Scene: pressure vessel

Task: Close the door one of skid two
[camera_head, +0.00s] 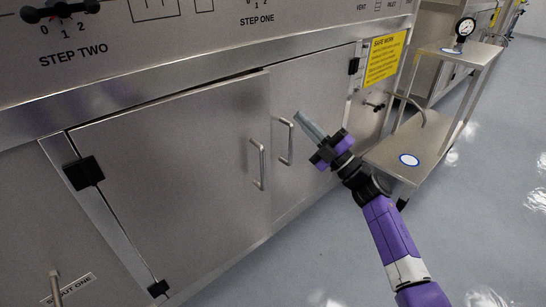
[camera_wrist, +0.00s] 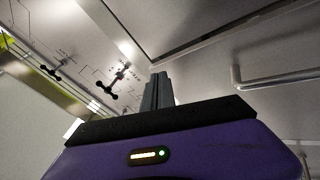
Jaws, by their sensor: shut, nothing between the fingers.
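The steel cabinet has two doors below a control panel. The left door (camera_head: 170,180) has black hinges on its left side and appears slightly ajar, its right edge standing a little proud of the frame. Its bar handle (camera_head: 258,165) is near that edge. The right door (camera_head: 312,110) looks flush and has its own handle (camera_head: 286,140). I cannot tell from a label which is door one. My gripper (camera_head: 303,118) is shut and empty, in front of the right door and right of both handles. In the wrist view, its fingers (camera_wrist: 157,92) point up, with a bar handle (camera_wrist: 275,78) to their right.
The panel marked "STEP TWO" (camera_head: 72,53) has black knobs. A yellow sign (camera_head: 384,59) is right of the doors. A steel cart (camera_head: 400,155) with a gauge (camera_head: 465,27) stands at the right, close to my arm. The grey floor (camera_head: 300,260) in front is clear.

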